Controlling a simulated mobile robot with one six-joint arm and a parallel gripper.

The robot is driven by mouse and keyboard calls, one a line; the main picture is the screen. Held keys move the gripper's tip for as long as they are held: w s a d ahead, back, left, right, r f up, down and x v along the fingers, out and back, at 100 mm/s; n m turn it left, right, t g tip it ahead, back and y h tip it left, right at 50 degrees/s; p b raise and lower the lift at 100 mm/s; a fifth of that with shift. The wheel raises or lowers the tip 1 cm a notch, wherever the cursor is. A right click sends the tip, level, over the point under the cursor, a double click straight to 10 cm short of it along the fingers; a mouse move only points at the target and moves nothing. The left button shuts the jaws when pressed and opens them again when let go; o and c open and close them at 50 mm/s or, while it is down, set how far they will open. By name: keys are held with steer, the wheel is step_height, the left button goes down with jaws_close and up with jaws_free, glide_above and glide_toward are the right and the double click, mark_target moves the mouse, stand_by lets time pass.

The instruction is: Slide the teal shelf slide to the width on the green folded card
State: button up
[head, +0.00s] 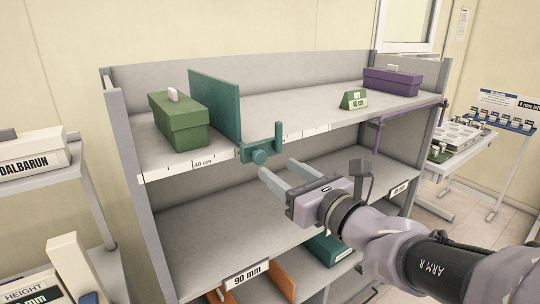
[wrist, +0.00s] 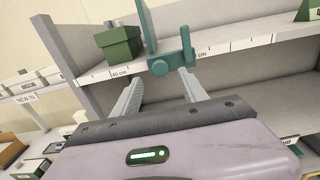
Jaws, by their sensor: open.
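The teal shelf slide (head: 216,103) is an upright panel on the top shelf, just right of a green box. The bracket also shows in the wrist view (wrist: 160,66). My gripper (head: 275,175) is open and empty, its fingers pointing at the bracket from the front and slightly below.
The green box (head: 180,121) stands left of the panel and a purple box (head: 392,80) at the right end, near a purple bracket (head: 405,115). The ruler strip (head: 202,162) runs along the shelf edge. The shelf between panel and card is clear.

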mark_target(262, 157)
steer(key=x, duration=0.6)
steer(key=shift+a+b, duration=0.1)
steer(key=shift+b, duration=0.25)
jaws_close()
stand_by(0.9)
